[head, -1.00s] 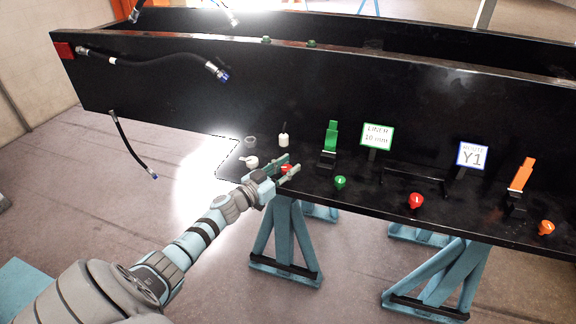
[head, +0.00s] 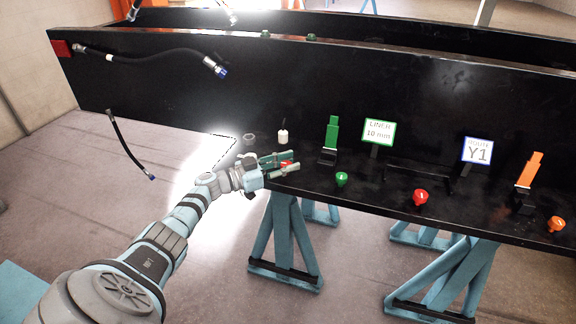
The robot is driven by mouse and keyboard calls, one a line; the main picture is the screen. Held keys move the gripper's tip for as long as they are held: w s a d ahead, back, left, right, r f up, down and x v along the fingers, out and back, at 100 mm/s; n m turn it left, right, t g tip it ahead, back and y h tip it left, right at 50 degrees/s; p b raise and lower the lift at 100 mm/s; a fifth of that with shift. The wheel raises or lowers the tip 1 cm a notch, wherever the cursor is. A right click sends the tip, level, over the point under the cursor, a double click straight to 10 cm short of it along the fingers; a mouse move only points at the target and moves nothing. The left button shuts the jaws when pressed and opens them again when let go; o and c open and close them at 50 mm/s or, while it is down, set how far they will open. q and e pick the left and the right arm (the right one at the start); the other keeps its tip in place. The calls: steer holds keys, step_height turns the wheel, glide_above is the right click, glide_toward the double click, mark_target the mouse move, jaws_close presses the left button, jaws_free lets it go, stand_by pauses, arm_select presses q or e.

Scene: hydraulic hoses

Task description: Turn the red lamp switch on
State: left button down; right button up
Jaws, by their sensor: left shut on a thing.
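My left gripper (head: 283,165) is at the front edge of the black bench, shut on a small red knob (head: 287,164), which is mostly hidden between its green fingers. Whether the knob is turned cannot be seen. A second red knob (head: 420,197) with a light mark on top stands further right on the ledge, apart from the gripper. My right gripper is not in view.
On the black ledge (head: 390,182) stand a white-topped part (head: 283,136), a dark ring (head: 249,139), a green lever (head: 331,133), a green knob (head: 342,179), an orange lever (head: 529,174) and an orange knob (head: 556,224).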

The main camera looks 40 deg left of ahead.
arm_select(q)
steer(key=c, duration=1.2)
jaws_free()
steer(key=shift+c, duration=0.2)
steer(key=v, duration=1.2)
